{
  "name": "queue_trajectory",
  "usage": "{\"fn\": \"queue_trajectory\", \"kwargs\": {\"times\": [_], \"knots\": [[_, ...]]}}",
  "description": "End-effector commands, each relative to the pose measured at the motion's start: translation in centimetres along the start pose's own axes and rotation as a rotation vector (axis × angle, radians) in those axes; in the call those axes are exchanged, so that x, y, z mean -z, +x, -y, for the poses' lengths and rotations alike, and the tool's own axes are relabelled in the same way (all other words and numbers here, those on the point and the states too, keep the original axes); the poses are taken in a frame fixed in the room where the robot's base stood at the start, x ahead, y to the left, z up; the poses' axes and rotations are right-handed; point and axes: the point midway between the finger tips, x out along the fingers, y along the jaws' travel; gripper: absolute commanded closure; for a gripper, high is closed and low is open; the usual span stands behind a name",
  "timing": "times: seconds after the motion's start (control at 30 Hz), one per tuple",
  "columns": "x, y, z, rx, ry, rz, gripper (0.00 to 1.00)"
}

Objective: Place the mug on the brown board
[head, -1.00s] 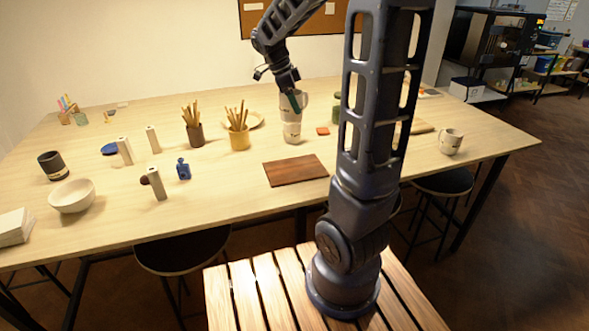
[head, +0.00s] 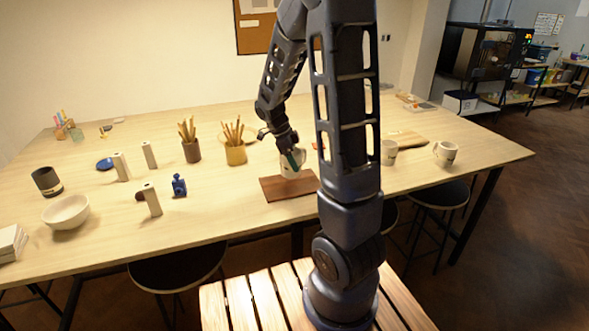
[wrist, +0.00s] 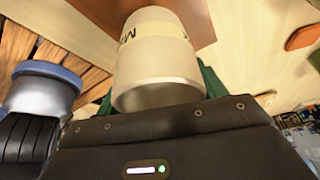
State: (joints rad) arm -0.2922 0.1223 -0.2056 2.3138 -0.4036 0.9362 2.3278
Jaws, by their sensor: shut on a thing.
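The white mug (head: 291,167) with dark lettering is in my gripper (head: 294,157) and appears over the brown board (head: 275,190) in the head view. In the wrist view the mug (wrist: 157,62) fills the middle, between the green fingers, with the brown board (wrist: 195,18) behind its far end. The jaws are shut on the mug. The mug looks upright in the head view. I cannot tell whether its base touches the board or hangs just above it. My fingers partly cover the mug.
Two other mugs, one (head: 389,152) near a light wooden board (head: 408,139) and one (head: 446,154), stand to the right. Pencil cups (head: 235,154) and a blue bottle (head: 179,186) stand to the left.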

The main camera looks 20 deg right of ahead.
Motion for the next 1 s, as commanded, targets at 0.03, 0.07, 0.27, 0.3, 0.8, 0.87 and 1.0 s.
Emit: {"fn": "queue_trajectory", "kwargs": {"times": [0.03, 0.07, 0.27, 0.3, 0.8, 0.87, 1.0], "knots": [[-0.1, 0.2, 0.0, 0.000, 0.000, 0.000, 0.61], [-0.1, 0.3, 0.0, 0.000, 0.000, 0.000, 0.61], [-0.8, 2.0, 0.0, -0.002, -0.001, -0.002, 0.61], [-1.0, 2.5, 0.0, -0.002, -0.002, -0.002, 0.61], [-1.6, 4.0, 0.0, 0.000, 0.000, 0.000, 0.61], [-1.6, 4.0, 0.0, 0.000, 0.000, 0.001, 0.22], [-1.6, 4.0, 0.0, 0.000, 0.000, 0.000, 0.08]]}}
